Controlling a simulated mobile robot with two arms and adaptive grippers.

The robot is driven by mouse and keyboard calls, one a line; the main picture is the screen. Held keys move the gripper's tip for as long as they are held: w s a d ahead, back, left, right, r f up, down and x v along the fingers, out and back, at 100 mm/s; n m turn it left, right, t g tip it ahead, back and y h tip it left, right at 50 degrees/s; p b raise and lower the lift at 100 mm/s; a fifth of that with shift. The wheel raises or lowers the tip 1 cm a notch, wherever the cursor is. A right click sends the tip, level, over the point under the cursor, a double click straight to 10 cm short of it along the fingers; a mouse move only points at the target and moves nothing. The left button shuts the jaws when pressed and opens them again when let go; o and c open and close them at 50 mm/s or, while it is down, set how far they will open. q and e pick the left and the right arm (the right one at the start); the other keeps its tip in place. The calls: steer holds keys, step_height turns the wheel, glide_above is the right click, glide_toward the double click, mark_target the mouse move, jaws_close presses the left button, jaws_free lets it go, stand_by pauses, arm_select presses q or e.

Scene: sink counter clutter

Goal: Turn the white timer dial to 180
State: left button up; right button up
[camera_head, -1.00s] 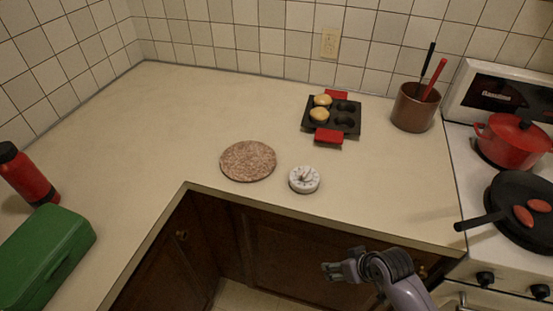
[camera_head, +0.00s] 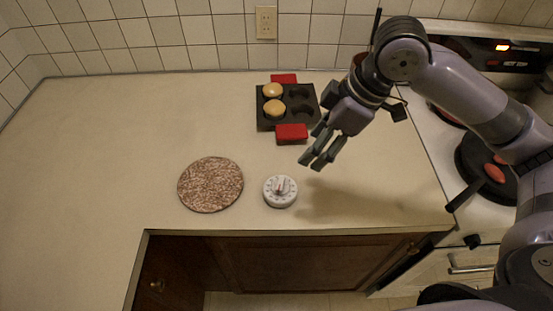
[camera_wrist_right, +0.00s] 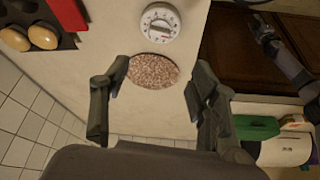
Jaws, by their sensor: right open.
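The white timer (camera_head: 280,191) stands on the counter near its front edge, with a raised knob and a ring of dark marks. A red mark shows on the knob; the numbers are too small to read. The timer also shows in the right wrist view (camera_wrist_right: 160,23), at the top. My right gripper (camera_head: 318,161) is open and empty, above the counter and to the upper right of the timer, apart from it. In the right wrist view its two fingers (camera_wrist_right: 157,95) are spread wide. My left gripper (camera_wrist_right: 262,28) shows small and dark there; its jaws are unclear.
A round speckled mat (camera_head: 211,185) lies left of the timer. A dark muffin pan (camera_head: 270,116) with red handles and two buns stands behind. A black pan (camera_head: 482,158) on the stove (camera_head: 433,142) is at the right, its handle reaching toward the counter. The left counter is clear.

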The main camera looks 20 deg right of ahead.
steer(key=r, duration=0.1)
steer(key=p, duration=0.1)
glide_toward(281, 183)
steer(key=x, duration=0.8)
steer(key=shift+f, duration=0.15)
arm_select(q)
steer(key=shift+w+r, duration=0.25)
steer(key=shift+r, duration=0.35)
arm_select(e)
steer(key=c, duration=1.2)
steer(key=shift+o, duration=0.2)
steer(key=shift+m+p, duration=0.3)
steer(key=shift+p, duration=0.95)
arm_select(q)
step_height(281, 183, up, 2)
steer(key=shift+r, duration=0.1)
arm_select(e)
steer(key=o, duration=1.2)
steer(key=shift+c, duration=0.2)
